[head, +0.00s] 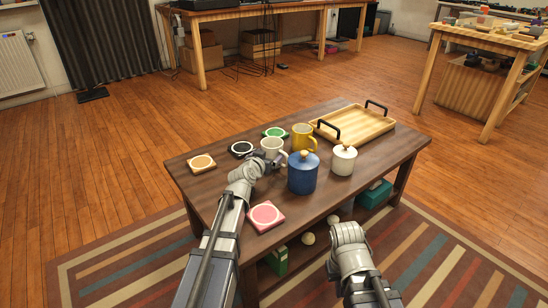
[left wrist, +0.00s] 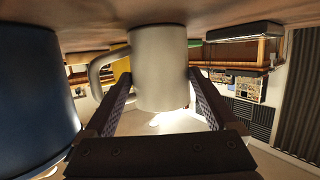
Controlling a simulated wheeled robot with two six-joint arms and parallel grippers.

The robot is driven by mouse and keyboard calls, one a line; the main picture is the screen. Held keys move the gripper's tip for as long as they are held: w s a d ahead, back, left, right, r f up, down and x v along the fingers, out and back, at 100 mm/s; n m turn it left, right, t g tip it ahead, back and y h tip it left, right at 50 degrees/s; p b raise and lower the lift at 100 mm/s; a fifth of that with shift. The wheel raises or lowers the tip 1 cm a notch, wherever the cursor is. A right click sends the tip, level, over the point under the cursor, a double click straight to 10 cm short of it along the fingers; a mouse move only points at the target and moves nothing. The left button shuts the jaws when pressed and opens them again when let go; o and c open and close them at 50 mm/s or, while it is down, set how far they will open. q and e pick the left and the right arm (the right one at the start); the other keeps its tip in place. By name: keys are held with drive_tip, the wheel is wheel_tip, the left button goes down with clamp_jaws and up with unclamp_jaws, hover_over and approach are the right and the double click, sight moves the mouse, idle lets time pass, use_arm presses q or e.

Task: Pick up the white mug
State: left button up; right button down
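The white mug (head: 272,147) stands upright on the dark wooden table, behind the blue jar and left of the yellow mug. My left gripper (head: 269,161) is at its near side. In the left wrist view the table appears along the top, and the white mug (left wrist: 160,70) sits between the two fingers of my left gripper (left wrist: 160,85), its handle towards the left finger. The fingers are apart, with narrow gaps visible beside the mug. My right arm's end (head: 348,236) is in front of the table's near edge; its fingers cannot be made out.
A blue lidded jar (head: 303,175) stands close to the white mug; it also shows in the left wrist view (left wrist: 38,95). A yellow mug (head: 304,137), a cream jar (head: 343,160), a wooden tray (head: 372,128) and several coasters, one pink (head: 265,216), are on the table (head: 215,188).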

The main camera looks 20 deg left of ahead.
use_arm(q)
drive_tip(key=c, duration=1)
drive_tip(key=shift+c, duration=0.2)
drive_tip(key=shift+r, duration=0.15)
wheel_tip(320, 180, up, 10)
drive_tip(key=p, duration=1)
